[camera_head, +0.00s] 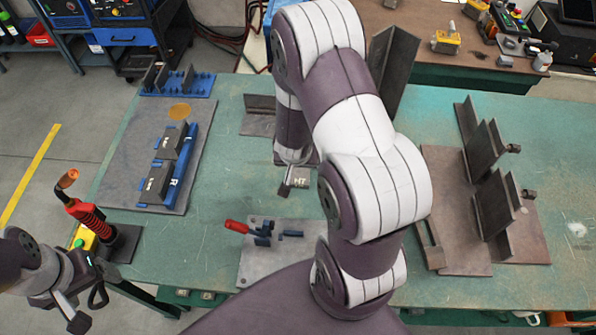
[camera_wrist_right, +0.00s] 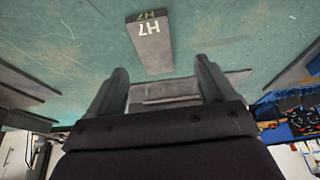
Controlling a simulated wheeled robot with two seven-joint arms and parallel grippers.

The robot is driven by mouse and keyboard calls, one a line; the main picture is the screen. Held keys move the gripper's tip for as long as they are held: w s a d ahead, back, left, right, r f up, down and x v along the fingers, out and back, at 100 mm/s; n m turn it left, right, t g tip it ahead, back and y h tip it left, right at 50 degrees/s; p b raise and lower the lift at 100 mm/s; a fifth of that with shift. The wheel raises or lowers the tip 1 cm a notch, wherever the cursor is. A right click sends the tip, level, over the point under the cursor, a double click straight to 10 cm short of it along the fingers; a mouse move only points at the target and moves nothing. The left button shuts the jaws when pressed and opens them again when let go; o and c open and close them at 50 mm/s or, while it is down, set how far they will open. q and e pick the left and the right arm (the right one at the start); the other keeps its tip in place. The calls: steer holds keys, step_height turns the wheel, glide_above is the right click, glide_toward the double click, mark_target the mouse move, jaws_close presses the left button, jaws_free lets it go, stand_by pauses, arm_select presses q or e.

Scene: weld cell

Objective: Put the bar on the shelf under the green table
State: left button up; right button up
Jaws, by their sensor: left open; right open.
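A dark grey bar marked H7 (camera_head: 301,178) lies on the green table (camera_head: 222,185), partly hidden by my right arm. My right gripper (camera_head: 291,182) is open beside the bar in the head view. In the right wrist view the bar (camera_wrist_right: 150,42) lies just past the tips of the open right gripper (camera_wrist_right: 162,75), with nothing between the fingers. My left gripper (camera_head: 88,306) is open and empty at the lower left, off the table's front left corner. The shelf under the table is mostly hidden by the tabletop.
A plate with blue fixtures (camera_head: 146,178) lies at the table's left. A welding torch (camera_head: 85,215) stands at its left edge. A red-handled tool (camera_head: 237,227) lies by a small plate with blue parts (camera_head: 262,262). Steel angle pieces (camera_head: 485,200) stand on the right.

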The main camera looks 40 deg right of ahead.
mark_target(301, 170)
steer(key=x, duration=0.1)
steer(key=b+x, duration=0.1)
steer(key=x, duration=0.3)
steer(key=shift+s+d+f+b, duration=0.25)
steer(key=shift+s+d+b, duration=0.05)
steer(key=shift+b, duration=0.1)
steer(key=shift+w+d+f, duration=0.1)
steer(key=shift+w+f, duration=0.05)
steer(key=shift+f, duration=0.05)
steer(key=c, duration=1.4)
steer(key=shift+r, duration=0.1)
jaws_close()
steer(key=shift+r, duration=0.1)
